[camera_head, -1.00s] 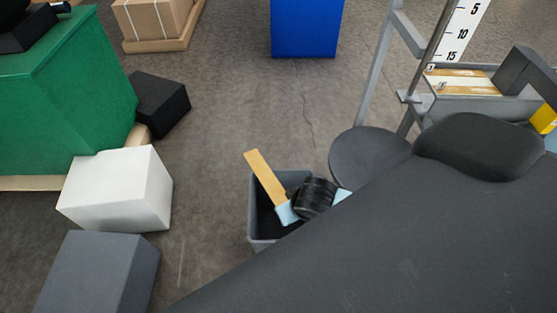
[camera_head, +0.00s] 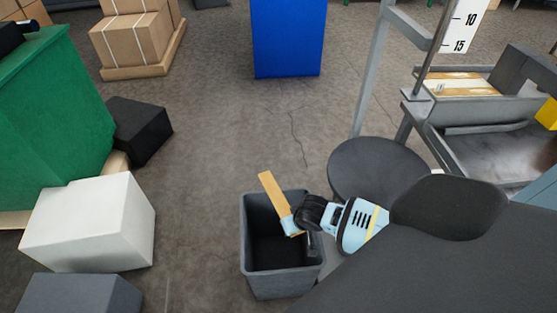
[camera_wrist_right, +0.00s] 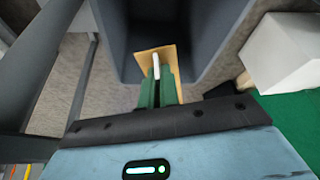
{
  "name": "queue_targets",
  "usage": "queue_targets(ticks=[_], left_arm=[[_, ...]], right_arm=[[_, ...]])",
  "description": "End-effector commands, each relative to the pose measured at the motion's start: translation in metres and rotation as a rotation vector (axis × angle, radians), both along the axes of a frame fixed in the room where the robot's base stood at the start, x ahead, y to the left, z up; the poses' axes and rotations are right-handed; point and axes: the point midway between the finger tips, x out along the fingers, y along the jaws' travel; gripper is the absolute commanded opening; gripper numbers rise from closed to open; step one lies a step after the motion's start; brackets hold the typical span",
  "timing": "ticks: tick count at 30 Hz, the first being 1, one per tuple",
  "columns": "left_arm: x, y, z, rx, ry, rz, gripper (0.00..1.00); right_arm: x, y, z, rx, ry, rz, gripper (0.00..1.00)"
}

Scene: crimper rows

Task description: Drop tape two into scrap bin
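The grey scrap bin (camera_head: 277,284) stands open on the floor at the lower middle of the head view. My right gripper (camera_head: 291,226) is over the bin, at its far right part. It holds a flat tan strip, probably tape two (camera_head: 269,192), which sticks out past the bin's far rim. In the right wrist view the green fingers (camera_wrist_right: 157,88) are close together around a thin white edge, with the tan strip (camera_wrist_right: 148,58) behind them. The bin's dark inside (camera_wrist_right: 175,22) shows beyond. My left gripper is out of view.
A round grey stool seat (camera_head: 377,168) stands right of the bin by a grey frame. A white block (camera_head: 88,225), a black box (camera_head: 138,130) and a green cabinet (camera_head: 60,110) are at left. A blue box (camera_head: 287,40) stands behind. Floor between is clear.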

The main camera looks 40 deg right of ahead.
Motion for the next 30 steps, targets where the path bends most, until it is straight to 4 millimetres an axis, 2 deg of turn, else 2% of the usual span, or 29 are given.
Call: queue_targets(ticks=[10, 18, 29, 30], left_arm=[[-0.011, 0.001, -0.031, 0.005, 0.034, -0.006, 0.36], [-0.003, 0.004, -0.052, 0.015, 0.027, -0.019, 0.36], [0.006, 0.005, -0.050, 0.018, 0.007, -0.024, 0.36], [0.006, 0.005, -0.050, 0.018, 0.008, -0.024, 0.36]], right_arm=[[-0.002, 0.000, -0.032, -0.001, 0.004, 0.001, 0.00], [-0.001, 0.000, -0.055, -0.001, 0.003, 0.001, 0.00], [0.000, 0.000, -0.057, 0.000, 0.000, 0.001, 0.00], [0.000, 0.000, -0.057, 0.000, 0.000, 0.001, 0.05]])
